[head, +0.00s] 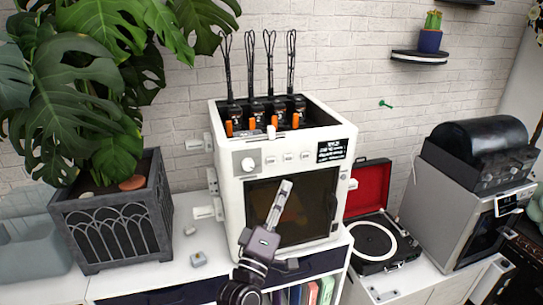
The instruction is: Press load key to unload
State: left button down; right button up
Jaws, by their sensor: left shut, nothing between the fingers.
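A white boxy machine (232,215) stands on the counter, with a dark front window (318,205). A small lit display (330,150) is at its upper right front, its text too small to read. A round knob (247,164) and a row of small keys (287,158) sit left of the display; I cannot read which one is the load key. My left gripper (285,186) is shut and empty. It points up in front of the dark window, below the row of keys, and its tip looks apart from them.
Several black holders with orange tabs (254,110) stand in the machine's open top. A planter (112,225) stands to the left. A record player (374,243) with a red lid and a grey appliance (450,200) are to the right.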

aim_at(271, 161)
pick_arm(q)
jog(key=shift+s+r, duration=0.1)
jog(key=shift+r, duration=0.3)
jog(key=shift+w+a+b, duration=0.45)
jog(key=shift+w+b, duration=0.5)
jog(key=shift+w, duration=0.45)
jog(key=shift+w+a+b, duration=0.45)
jog(key=shift+w+b, duration=0.5)
jog(key=shift+w, duration=0.5)
jog(key=shift+w+a+b, duration=0.45)
jog(key=shift+w+b, duration=0.5)
jog(key=shift+w, duration=0.45)
jog(key=shift+w+a+f+b, duration=0.1)
jog(key=shift+w+b, duration=0.15)
jog(key=shift+b, duration=0.15)
jog(key=shift+w, duration=0.15)
